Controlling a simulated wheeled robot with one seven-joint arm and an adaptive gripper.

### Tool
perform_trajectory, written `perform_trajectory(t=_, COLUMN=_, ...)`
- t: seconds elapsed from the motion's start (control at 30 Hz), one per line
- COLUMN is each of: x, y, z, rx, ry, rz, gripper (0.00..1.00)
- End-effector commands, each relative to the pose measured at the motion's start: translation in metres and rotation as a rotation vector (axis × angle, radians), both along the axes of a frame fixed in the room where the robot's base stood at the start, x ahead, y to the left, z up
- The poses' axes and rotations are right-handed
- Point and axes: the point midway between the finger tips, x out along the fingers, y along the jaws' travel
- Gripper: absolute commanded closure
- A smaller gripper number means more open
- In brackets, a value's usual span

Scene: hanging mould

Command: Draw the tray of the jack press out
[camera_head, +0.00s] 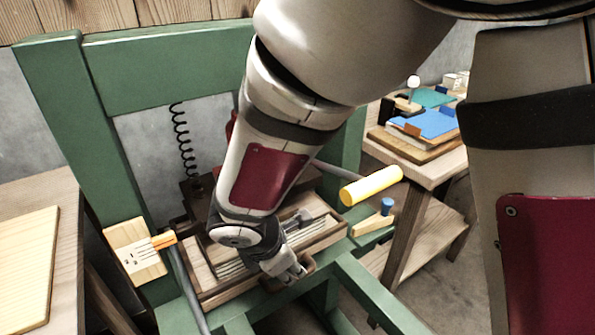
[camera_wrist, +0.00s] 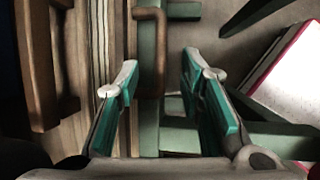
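The wooden tray (camera_head: 333,236) of the jack press sits in the green frame, with pale slat-like layers inside it. A brown bar handle (camera_wrist: 150,12) stands out from the tray's front wall; in the head view part of it (camera_head: 309,262) shows beside my gripper. My gripper (camera_head: 297,274) is at the tray's front edge. In the wrist view my gripper (camera_wrist: 162,75) is open, its teal-padded fingers apart, with the handle between the fingertip lines, closer to the left finger. I see no finger closed on the handle. My arm hides much of the tray and press.
The green press frame (camera_head: 165,62) surrounds the tray, with beams below its front. A yellow grip (camera_head: 371,186) on a rod juts out at the right. A side table (camera_head: 435,172) with blue boards stands right; a wooden bench (camera_head: 40,215) stands left.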

Motion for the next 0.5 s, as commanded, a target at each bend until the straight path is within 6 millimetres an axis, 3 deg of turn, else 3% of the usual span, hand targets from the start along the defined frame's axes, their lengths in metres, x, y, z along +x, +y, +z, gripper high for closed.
perform_trajectory(t=0.03, x=0.004, y=-0.002, z=-0.013, rx=-0.002, ry=0.001, rz=0.001, gripper=0.65)
perform_trajectory(t=0.2, x=0.015, y=-0.01, z=-0.043, rx=-0.002, ry=0.001, rz=0.001, gripper=0.65)
perform_trajectory(t=0.5, x=0.028, y=-0.017, z=-0.072, rx=0.0, ry=0.0, rz=0.001, gripper=0.65)
